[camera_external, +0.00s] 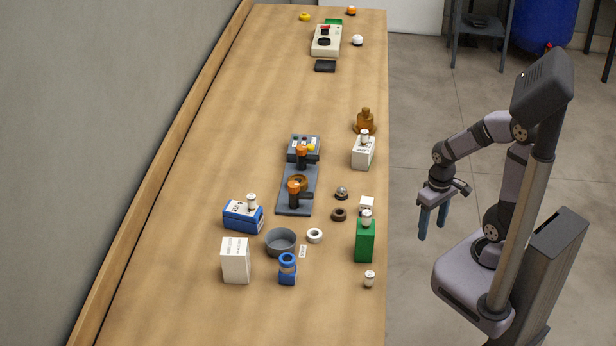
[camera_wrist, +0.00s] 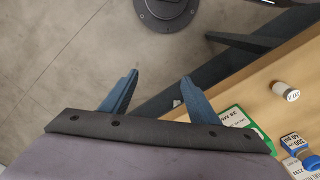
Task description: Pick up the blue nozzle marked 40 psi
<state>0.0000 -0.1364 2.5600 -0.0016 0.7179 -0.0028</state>
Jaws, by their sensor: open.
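A small blue nozzle (camera_external: 288,276) with a ringed round top stands near the front of the bench. In the wrist view a blue piece with a white label (camera_wrist: 293,141) and a round blue part sits at the right edge; its print is too small to read surely. My gripper (camera_external: 432,222) hangs off the bench's right side, over the floor, well to the right of the nozzle. In the wrist view my gripper (camera_wrist: 160,78) shows two blue fingers apart with nothing between them.
Between my gripper and the nozzle stand a green box (camera_external: 366,243) and a small white-capped piece (camera_external: 369,279). A white box (camera_external: 236,262), grey bowl (camera_external: 281,241) and blue box (camera_external: 238,217) lie left and behind. The bench's right edge (camera_external: 387,150) is close.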

